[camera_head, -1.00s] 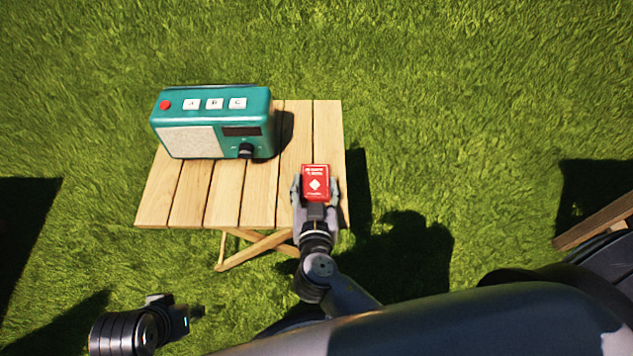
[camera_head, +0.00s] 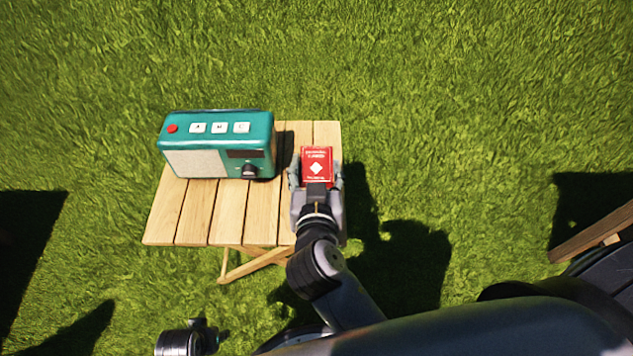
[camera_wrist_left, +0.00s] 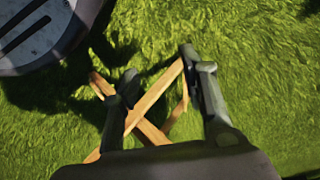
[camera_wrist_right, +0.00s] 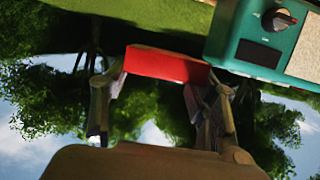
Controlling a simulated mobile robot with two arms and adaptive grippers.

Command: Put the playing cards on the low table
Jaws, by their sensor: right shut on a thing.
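The playing cards are a red box with a white diamond (camera_head: 316,167). My right gripper (camera_head: 316,178) is shut on the box, with a finger on each side, over the right part of the low table. The box's red edge also shows between the fingers in the right wrist view (camera_wrist_right: 165,66). The low table (camera_head: 195,215) has a light slatted wooden top and crossed legs. I cannot tell whether the box touches the tabletop. My left gripper (camera_wrist_left: 163,92) is open and empty in the left wrist view, with the table's crossed legs beyond it.
A teal radio (camera_head: 218,146) stands on the left and back of the tabletop, with its knob near the cards. Bare slats lie in front of it. Grass surrounds the table. A wooden piece (camera_head: 595,228) shows at the right edge.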

